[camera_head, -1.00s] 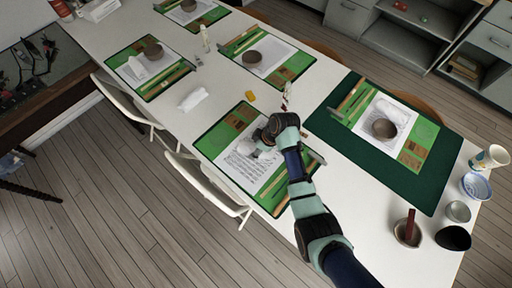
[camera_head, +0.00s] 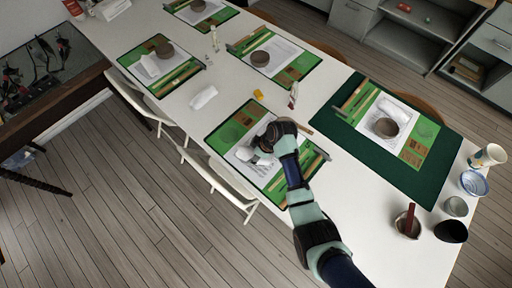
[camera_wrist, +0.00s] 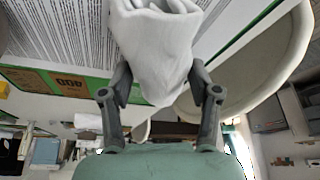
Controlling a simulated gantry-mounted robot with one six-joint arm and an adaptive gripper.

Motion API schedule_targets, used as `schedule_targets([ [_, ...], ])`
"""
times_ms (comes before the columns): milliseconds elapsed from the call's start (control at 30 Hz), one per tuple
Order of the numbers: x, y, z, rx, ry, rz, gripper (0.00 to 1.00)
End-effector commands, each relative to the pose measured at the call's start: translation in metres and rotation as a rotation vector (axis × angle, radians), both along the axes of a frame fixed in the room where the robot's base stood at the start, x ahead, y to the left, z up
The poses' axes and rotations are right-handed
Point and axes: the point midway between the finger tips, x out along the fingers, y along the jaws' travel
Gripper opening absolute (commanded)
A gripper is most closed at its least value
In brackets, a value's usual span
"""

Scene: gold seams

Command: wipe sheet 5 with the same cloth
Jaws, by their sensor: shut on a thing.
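My gripper (camera_wrist: 160,85) is shut on a bunched white cloth (camera_wrist: 155,40). The fingers press its sides in the wrist view. In the head view my gripper (camera_head: 262,152) is low over the printed sheet (camera_head: 266,173) on the middle green mat (camera_head: 228,133), with the cloth (camera_head: 264,161) showing just below it. The sheet's lines of dark text also show in the wrist view (camera_wrist: 60,25). The cloth appears at or just over the sheet; contact cannot be told. My arm hides part of the sheet and mat.
A folded white cloth (camera_head: 203,97) lies left of the mat. Other mats carry sheets and brown bowls (camera_head: 260,58). Cups and bowls (camera_head: 455,206) stand at the right table end. White chairs (camera_head: 232,187) line the near edge. A small yellow block (camera_head: 258,94) lies behind the mat.

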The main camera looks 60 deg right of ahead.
Motion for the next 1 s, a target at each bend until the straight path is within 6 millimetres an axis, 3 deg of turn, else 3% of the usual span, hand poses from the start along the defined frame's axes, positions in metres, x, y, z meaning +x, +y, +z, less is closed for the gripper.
schedule_targets([
  [33,0.001,-0.001,0.018,-0.006,-0.005,0.000,0.18],
  [600,0.006,0.004,0.067,-0.006,-0.004,0.015,0.18],
  [1000,0.007,0.005,0.071,-0.005,-0.004,0.017,0.18],
])
